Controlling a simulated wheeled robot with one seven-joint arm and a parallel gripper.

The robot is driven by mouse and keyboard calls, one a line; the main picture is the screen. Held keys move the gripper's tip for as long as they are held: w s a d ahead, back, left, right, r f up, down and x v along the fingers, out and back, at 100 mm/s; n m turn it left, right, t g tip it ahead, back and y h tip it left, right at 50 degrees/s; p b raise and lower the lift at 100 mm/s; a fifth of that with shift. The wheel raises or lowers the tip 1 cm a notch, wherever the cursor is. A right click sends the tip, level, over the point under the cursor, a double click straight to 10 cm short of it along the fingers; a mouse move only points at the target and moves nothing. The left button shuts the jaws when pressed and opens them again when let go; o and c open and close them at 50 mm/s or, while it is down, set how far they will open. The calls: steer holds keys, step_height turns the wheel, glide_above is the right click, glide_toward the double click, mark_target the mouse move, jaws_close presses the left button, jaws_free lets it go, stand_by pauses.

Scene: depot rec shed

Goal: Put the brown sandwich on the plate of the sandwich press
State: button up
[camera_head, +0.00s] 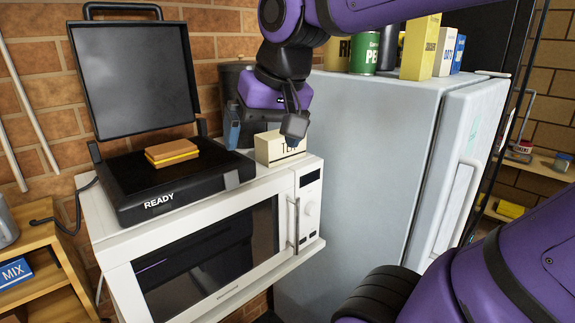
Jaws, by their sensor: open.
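The brown sandwich (172,152), with brown bread and a yellow layer, lies flat on the dark lower plate (128,176) of the sandwich press. The press stands on top of the white microwave with its lid (133,78) raised and "READY" on its front. My purple gripper (262,138) is open, to the right of the press and apart from the sandwich. It hangs over the right part of the microwave top, near a cream box. Nothing shows between its fingers that I can tell as held.
The cream box (275,150) with partly hidden lettering stands on the microwave (312,208). A dark canister (232,80) is behind my gripper. The pale fridge (375,150) carries tins and boxes. A wooden shelf (35,238) with a blue "MIX" box is at lower left.

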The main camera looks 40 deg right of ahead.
steer(key=s+f+n, duration=0.3)
steer(key=s+f, duration=0.1)
steer(key=s, duration=0.1)
steer(key=shift+d+t, duration=0.2)
steer(key=shift+t, duration=0.2)
steer(key=shift+c, duration=0.5)
stand_by(0.4)
